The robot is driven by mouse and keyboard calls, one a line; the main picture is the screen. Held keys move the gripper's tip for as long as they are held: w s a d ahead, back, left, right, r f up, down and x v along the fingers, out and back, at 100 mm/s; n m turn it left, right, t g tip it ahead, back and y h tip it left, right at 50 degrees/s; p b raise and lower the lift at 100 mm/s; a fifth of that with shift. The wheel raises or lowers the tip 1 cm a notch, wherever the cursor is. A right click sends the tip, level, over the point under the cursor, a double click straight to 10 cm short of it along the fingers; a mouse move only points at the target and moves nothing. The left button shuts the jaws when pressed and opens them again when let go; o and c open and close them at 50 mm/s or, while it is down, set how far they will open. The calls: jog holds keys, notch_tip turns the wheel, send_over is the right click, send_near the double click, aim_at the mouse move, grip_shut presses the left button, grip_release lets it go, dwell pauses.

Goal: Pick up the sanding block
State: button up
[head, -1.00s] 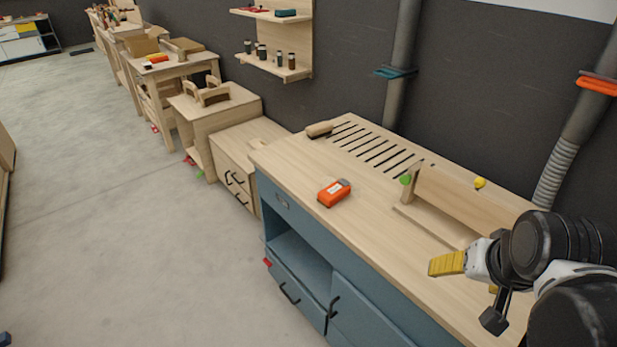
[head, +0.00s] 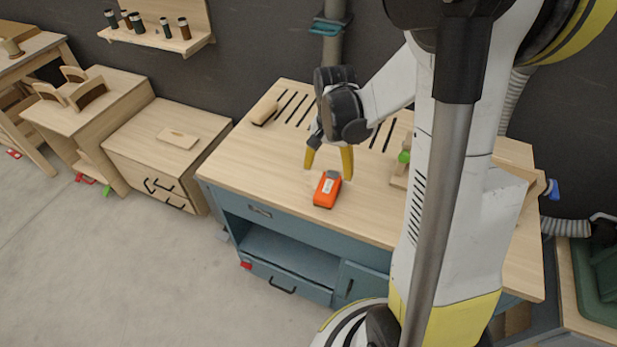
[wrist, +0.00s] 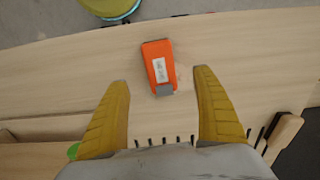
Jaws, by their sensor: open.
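An orange block with a white label and a grey end, which I take for the sanding block (head: 327,189), lies on the wooden top of the blue workbench (head: 240,165). In the wrist view the orange block (wrist: 159,66) lies mostly beyond my fingertips, with its grey end between their lines. My gripper (head: 328,173) has yellow fingers, points down and is open and empty. It is just behind the block in the head view. The fingers appear apart from the block; their exact height above the bench is hard to tell.
A brush-like wooden piece (head: 264,111) lies at the bench's back left, beside the slots. A wooden fixture with a green knob (head: 404,157) is right of the gripper, partly hidden by my arm. The bench top left of the block is clear.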

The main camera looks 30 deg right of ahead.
aim_at(327, 187)
jog(key=f, duration=0.3)
jog(key=shift+s+d+f+b, duration=0.1)
jog(key=shift+s+d+b, duration=0.1)
jog(key=shift+b, duration=0.2)
jog(key=f, duration=0.2)
jog(key=f+b, duration=0.1)
jog(key=f, duration=0.1)
jog(key=f+b, duration=0.1)
jog(key=f, duration=0.1)
jog(key=shift+w, duration=0.35)
jog(key=shift+r, duration=0.1)
jog(key=c, duration=1.3)
